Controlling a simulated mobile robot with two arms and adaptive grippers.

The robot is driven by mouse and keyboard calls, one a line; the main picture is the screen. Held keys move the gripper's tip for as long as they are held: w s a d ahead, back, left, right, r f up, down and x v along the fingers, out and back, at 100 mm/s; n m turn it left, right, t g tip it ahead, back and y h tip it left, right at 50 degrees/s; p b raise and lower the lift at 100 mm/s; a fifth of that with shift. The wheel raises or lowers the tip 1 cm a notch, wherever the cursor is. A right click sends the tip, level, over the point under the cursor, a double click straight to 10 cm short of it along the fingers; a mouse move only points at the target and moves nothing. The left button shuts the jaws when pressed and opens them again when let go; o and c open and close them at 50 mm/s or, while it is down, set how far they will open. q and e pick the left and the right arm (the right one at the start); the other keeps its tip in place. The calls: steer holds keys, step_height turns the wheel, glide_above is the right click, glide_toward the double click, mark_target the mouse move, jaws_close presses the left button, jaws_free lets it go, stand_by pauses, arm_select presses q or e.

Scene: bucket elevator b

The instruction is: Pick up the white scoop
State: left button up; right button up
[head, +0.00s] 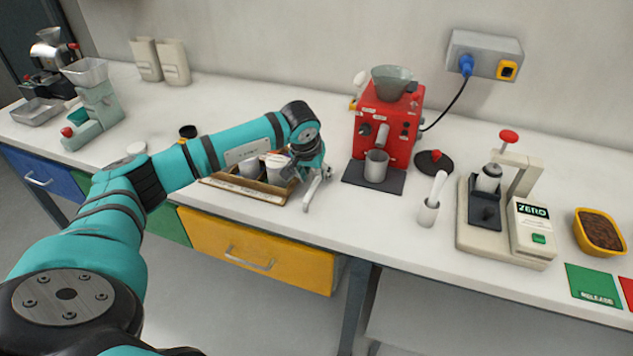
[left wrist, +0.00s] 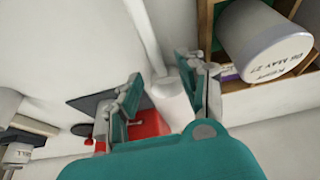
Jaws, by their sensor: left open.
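A white scoop (left wrist: 171,98), as far as I can tell, shows in the left wrist view as a pale long shape on the counter, between the fingertips. My left gripper (head: 316,182) is open and low over the white counter, just right of the wooden tray and left of the red grinder. Its two fingers also show in the left wrist view (left wrist: 160,98), apart, with the pale shape between them. In the head view the gripper largely hides the scoop. Contact between fingers and scoop cannot be told. My right gripper is not in view.
The wooden tray (head: 232,187) holds white tubs, one of them labelled (left wrist: 265,40).

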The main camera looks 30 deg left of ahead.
mark_target(316, 179)
arm_select(q)
steer(key=shift+p+x, duration=0.45)
steer(key=shift+x, duration=1.45)
jaws_close()
